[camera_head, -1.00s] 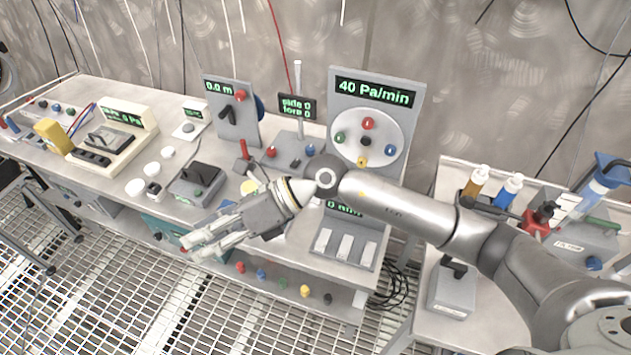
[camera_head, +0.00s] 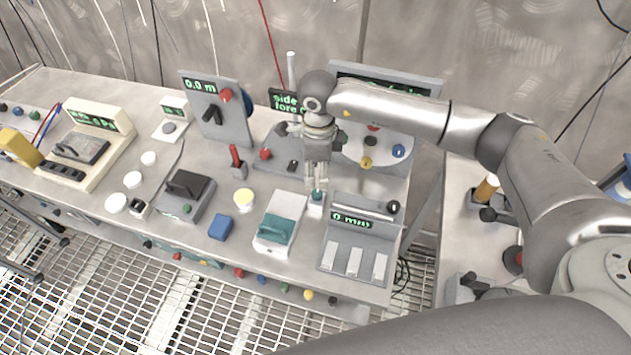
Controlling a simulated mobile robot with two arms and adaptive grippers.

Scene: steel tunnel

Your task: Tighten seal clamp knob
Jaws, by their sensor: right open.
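My right gripper (camera_head: 316,186) points down over the middle of the bench and is open. A small teal knob (camera_head: 317,196) on a white base shows right at its fingertips; I cannot tell whether they touch it. Behind my right wrist and arm, a grey upright panel carries a pale round plate (camera_head: 350,153). The plate's left part and most of the panel's display are hidden. No label shows which knob is the seal clamp knob. My left gripper is not in view.
A red lever (camera_head: 235,157) and a "0.0 m" panel (camera_head: 238,125) stand farther left. A second bench is at right.

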